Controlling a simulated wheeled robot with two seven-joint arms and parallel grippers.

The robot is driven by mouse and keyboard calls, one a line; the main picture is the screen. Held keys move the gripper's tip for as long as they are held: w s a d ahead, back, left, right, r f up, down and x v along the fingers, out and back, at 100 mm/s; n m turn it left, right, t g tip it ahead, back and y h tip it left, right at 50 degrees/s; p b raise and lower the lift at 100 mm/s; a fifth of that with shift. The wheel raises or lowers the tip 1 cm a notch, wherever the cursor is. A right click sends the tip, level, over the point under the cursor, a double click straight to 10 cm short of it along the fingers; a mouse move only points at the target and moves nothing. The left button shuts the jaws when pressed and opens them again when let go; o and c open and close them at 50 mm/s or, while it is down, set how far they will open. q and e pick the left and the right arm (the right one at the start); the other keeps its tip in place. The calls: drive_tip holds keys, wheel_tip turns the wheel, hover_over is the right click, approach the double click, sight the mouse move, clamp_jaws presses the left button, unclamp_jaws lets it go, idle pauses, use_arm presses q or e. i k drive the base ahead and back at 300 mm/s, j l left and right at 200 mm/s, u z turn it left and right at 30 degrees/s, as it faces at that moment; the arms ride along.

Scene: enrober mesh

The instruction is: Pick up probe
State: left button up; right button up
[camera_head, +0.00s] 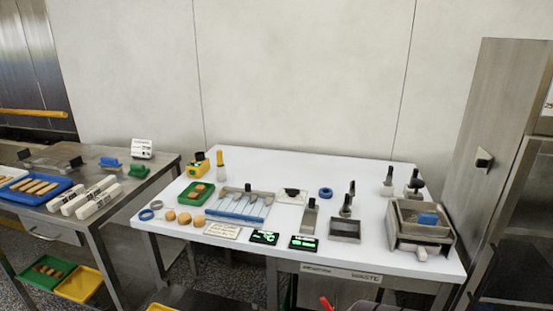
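I cannot tell for sure which item is the probe. A slim upright piece with a yellow top and pale lower part (220,159) stands at the back left of the white table (290,168). Beside it on the left is a yellow block with a dark top (196,168). Two small black displays with green digits, one on the left (264,238) and one on the right (304,243), lie at the front edge.
A green tray with brown pieces (186,194), a blue-edged rack with several utensils (232,217), a metal scoop-like box (345,237) and a metal machine with a blue block (410,239) crowd the table. A steel side table (155,183) stands left, a steel cabinet (485,110) right.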

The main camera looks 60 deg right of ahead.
sight(219, 153)
drive_tip(key=z, duration=1.5)
